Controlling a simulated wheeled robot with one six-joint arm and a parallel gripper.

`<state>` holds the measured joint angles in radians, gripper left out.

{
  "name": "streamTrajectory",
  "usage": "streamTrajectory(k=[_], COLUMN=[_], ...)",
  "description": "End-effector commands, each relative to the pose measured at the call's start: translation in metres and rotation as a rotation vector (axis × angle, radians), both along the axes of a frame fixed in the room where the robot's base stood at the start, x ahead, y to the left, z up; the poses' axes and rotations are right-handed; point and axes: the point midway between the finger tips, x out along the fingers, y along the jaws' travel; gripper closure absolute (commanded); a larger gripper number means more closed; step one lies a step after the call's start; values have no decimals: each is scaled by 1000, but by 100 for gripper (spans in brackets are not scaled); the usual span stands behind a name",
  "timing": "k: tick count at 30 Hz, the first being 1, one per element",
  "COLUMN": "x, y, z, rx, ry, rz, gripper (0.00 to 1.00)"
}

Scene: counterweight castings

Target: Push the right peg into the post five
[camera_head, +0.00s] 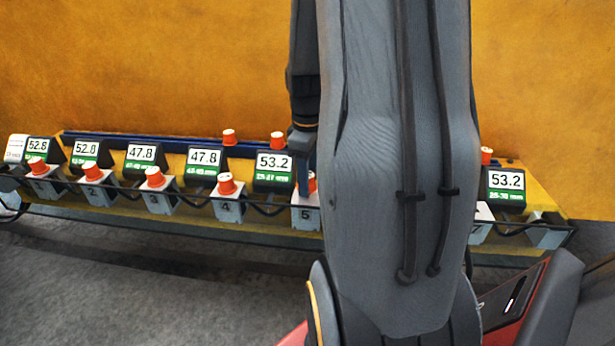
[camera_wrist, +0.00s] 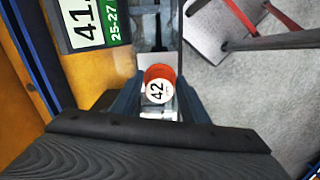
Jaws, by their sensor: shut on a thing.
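Post five (camera_head: 306,216) is a pale block marked 5, partly hidden behind my arm. My gripper (camera_head: 304,178) is low over this post and shut on an orange peg (camera_head: 312,183). In the wrist view the peg (camera_wrist: 159,73) shows an orange rim and a white top marked 42, between the fingers. A pale surface lies close beside the peg there. How deep the peg sits in the post cannot be told. A display (camera_head: 274,163) behind the post reads 53.2 in the head view, while a display (camera_wrist: 88,22) in the wrist view begins with 41.
Posts one to four hold orange pegs, such as the one on post four (camera_head: 226,184). Spare pegs (camera_head: 229,137) (camera_head: 277,139) (camera_head: 487,155) stand along the back. A dark cable (camera_head: 130,190) runs along the front of the row. My arm hides the area right of post five.

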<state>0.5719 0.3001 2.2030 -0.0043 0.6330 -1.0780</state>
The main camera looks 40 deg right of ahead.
Motion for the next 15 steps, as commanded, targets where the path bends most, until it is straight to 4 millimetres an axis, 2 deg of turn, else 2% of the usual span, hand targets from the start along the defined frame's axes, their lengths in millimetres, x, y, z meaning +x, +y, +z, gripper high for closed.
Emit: streamTrajectory(k=[15], x=[0], y=[0], z=[-13], rx=[1], ry=[0], rz=[0], gripper=[82])
